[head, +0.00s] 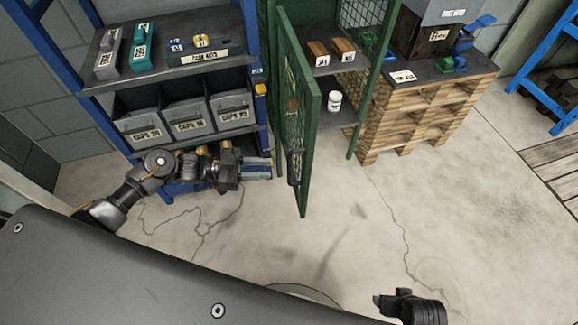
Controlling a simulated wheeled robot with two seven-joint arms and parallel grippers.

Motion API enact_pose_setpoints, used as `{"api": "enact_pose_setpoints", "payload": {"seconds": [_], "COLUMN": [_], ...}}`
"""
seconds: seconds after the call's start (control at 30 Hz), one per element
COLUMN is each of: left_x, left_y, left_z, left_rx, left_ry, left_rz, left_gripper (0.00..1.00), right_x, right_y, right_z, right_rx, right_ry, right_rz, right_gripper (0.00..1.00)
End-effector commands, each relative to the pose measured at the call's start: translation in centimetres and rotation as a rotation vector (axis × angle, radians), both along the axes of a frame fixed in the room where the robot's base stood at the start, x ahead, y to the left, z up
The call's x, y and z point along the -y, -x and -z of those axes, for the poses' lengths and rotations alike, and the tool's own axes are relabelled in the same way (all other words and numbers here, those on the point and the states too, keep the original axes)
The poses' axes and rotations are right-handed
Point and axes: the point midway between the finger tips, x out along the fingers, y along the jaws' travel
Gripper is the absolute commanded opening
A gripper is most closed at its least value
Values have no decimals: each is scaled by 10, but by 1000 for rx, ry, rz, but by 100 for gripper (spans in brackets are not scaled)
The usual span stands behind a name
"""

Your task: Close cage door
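The green cage door (303,135) stands open in the head view, swung out toward me from the left side of the green cage (352,100). A dark handle shows low on the door's face. My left gripper (268,169) is just left of the door, near the handle's height, with its fingers pointing right at the door. Whether it touches the door, and how far its fingers are apart, I cannot tell. My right gripper (383,302) shows in part at the bottom right, over the floor and away from the cage; its finger opening is unclear.
A blue shelf rack (165,75) with grey bins (190,125) stands left of the cage. Stacked wooden pallets (420,110) with boxes on top stand close on its right. Inside the cage are two brown blocks and a white jar (334,101). The floor in front is clear.

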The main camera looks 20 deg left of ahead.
Motion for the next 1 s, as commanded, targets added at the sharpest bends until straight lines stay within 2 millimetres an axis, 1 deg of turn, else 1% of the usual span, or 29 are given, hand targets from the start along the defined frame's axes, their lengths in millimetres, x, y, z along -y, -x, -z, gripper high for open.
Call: {"api": "enact_pose_setpoints", "payload": {"seconds": [0.03, 0.2, 0.3, 0.4, 0.57, 0.83, 0.87, 1.0], "left_x": [11, 42, 56, 67, 76, 77, 77, 77], "left_y": [-3, -12, -16, -20, -22, -22, -22, -22], "left_z": [-1, -1, -1, -1, 0, 0, 0, 0], "left_rx": [1, 1, 1, 1, 0, 0, 0, 1], "left_ry": [4, 3, 2, 2, 0, 0, 0, 0], "left_rz": [2, 1, 1, 0, -1, -1, -1, -1], "left_gripper": [29, 29, 29, 29, 29, 29, 27, 8], "right_x": [0, 0, 0, 0, 0, 0, 0, 0], "right_y": [0, 1, 1, 1, 1, 1, 1, 1], "right_z": [1, 4, 5, 5, 5, 6, 6, 6], "right_rx": [-1, -4, -4, -4, -3, -5, -5, -5], "right_ry": [0, 1, 0, 0, 0, 0, 0, 0], "right_rz": [0, -1, -1, -1, -1, -1, -1, -1], "right_gripper": [74, 74, 74, 74, 74, 74, 74, 74]}}
